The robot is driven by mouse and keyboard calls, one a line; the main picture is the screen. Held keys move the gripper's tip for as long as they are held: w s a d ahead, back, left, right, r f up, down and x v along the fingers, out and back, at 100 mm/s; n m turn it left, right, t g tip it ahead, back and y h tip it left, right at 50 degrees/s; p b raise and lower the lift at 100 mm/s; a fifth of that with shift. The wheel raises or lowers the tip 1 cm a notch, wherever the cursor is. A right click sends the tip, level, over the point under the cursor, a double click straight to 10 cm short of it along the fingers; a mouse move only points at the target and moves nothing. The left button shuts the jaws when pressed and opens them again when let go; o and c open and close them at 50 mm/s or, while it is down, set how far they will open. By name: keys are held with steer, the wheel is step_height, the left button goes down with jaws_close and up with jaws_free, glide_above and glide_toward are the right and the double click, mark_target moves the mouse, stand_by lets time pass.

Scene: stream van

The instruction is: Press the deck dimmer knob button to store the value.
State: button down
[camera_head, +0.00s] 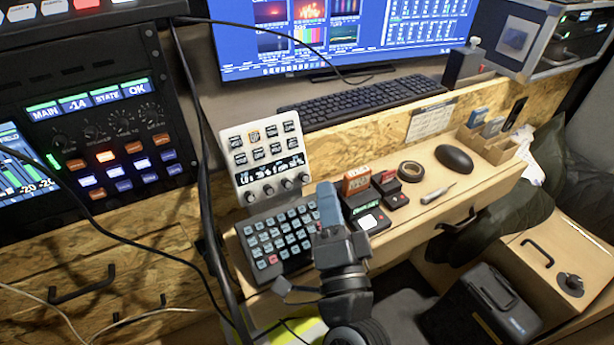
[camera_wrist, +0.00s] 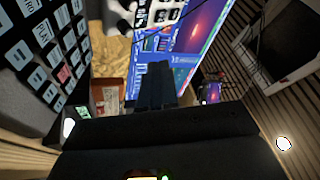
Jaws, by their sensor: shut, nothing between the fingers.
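The white control deck (camera_head: 264,150) stands tilted at the back of the wooden desk. It has dark keys on top, a display strip in the middle, and a row of several small knobs (camera_head: 268,189) along its lower edge. I cannot tell which knob is the dimmer. My gripper (camera_head: 328,203) is shut and empty, to the right of and in front of the deck, apart from the knobs. In the wrist view my gripper's dark fingers (camera_wrist: 156,84) point toward the monitor. What seems to be part of the deck shows at the top there (camera_wrist: 160,12).
A black keypad (camera_head: 280,238) lies in front of the deck, left of my gripper. Small boxes (camera_head: 369,222), a tape roll (camera_head: 411,171) and a mouse (camera_head: 454,158) lie to the right. A keyboard (camera_head: 360,103) sits behind. A dark cable (camera_head: 203,150) hangs left of the deck.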

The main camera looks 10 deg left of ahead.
steer(key=shift+s+d+r, duration=0.4)
steer(key=shift+s+d, duration=0.05)
steer(key=shift+s, duration=0.2)
stand_by(0.3)
steer(key=s+d+f+n+g+h, duration=0.2)
steer(key=s+d+f+n, duration=0.1)
steer(key=s+d, duration=0.8)
steer(key=s+d+f+n+g+h, duration=0.3)
steer(key=s+d, duration=0.4)
steer(key=s, duration=0.8)
steer(key=s+d+r+n, duration=0.1)
steer(key=s+d+n, duration=0.1)
steer(key=s, duration=0.2)
steer(key=s+d+r+n+g+h, duration=0.1)
steer(key=s+r+n, duration=0.1)
steer(key=s, duration=0.3)
steer(key=shift+d+r+n, duration=0.3)
steer(key=shift+d, duration=0.05)
steer(key=shift+s, duration=0.1)
